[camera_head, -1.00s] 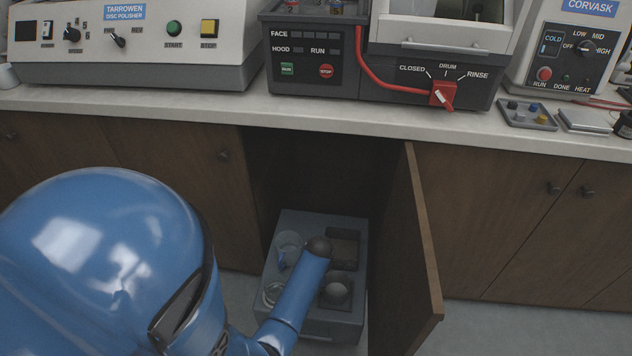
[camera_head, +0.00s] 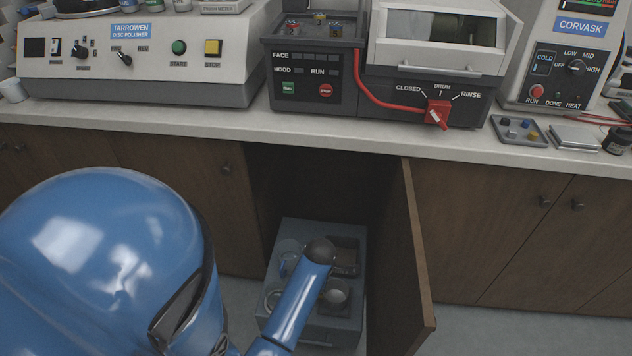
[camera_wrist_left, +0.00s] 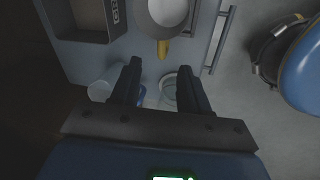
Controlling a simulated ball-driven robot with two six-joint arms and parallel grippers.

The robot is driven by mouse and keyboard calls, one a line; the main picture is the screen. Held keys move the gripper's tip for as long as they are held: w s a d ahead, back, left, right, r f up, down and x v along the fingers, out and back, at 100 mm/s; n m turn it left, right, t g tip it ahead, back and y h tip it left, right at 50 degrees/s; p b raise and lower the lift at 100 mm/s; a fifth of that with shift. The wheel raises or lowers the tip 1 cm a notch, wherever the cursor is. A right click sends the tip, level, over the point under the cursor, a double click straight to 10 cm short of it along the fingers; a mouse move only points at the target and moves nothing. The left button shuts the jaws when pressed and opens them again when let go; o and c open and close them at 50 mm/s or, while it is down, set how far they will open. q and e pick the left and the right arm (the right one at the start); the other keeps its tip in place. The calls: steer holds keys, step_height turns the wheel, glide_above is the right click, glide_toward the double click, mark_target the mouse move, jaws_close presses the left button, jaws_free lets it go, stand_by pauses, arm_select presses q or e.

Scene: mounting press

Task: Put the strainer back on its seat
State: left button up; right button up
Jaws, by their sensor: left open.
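A grey pull-out unit (camera_head: 350,327) stands in the open cabinet. A pale round bowl (camera_head: 335,292) sits in its front right opening; in the left wrist view this bowl (camera_wrist_left: 167,10) has a yellow tab. It may be the strainer, but I cannot tell for sure. A round clear-rimmed dish (camera_head: 273,297) is at the front left; it also shows in the left wrist view (camera_wrist_left: 170,84). My left gripper (camera_wrist_left: 157,75) is open, its fingers pointing over the unit's top near this dish. The gripper is hidden behind my forearm in the head view. My right gripper is not visible.
A clear cup (camera_head: 288,248) with something blue is at the unit's back left. A square compartment (camera_head: 346,254) lies at back right. The open cabinet door (camera_head: 412,250) stands close on the right. The counter (camera_head: 330,139) overhangs above.

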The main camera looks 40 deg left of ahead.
arm_select(q)
steer(key=s+d+m+t, duration=0.3)
steer(key=d+m+t, duration=0.15)
steer(key=m, duration=0.25)
steer(key=s+d+r+m+t, duration=0.3)
steer(key=s+r+m+t, duration=0.2)
steer(key=r+m, duration=0.3)
steer(key=s+d+r+m+t+h, duration=0.1)
steer(key=s+d+r+m+t, duration=0.2)
steer(key=r, duration=1)
steer(key=s+m+t, duration=0.3)
steer(key=s+m, duration=0.1)
steer(key=shift+s+d+r+m, duration=0.15)
steer(key=shift+s+d+m, duration=0.15)
steer(key=shift+d+m, duration=0.1)
